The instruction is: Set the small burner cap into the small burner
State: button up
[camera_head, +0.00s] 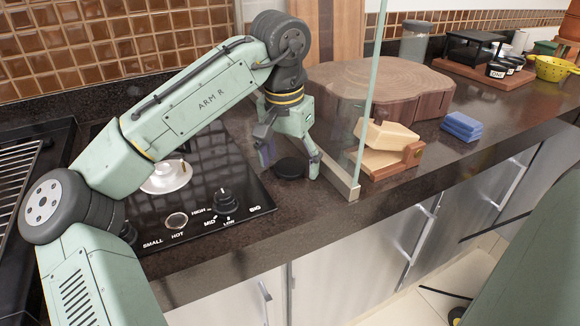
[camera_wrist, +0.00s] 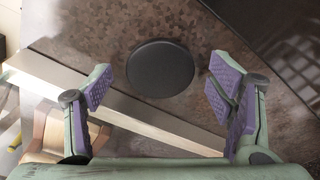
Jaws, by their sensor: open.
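The small burner cap is a flat black disc. It lies on the dark stone counter in the head view (camera_head: 291,168) and in the wrist view (camera_wrist: 160,68). My gripper (camera_head: 290,160) is open above the cap, with one finger to each side of it; in the wrist view its purple-padded fingers (camera_wrist: 160,88) stand apart with nothing between them. The small burner (camera_head: 166,177) shows as a pale round base on the black glass cooktop, left of the gripper and partly hidden by my arm.
A glass panel (camera_head: 369,90) with a metal base stands just right of the gripper.

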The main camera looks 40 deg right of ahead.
jog(key=shift+c, duration=0.5)
jog(key=c, duration=1.2)
jog(key=shift+o, duration=0.2)
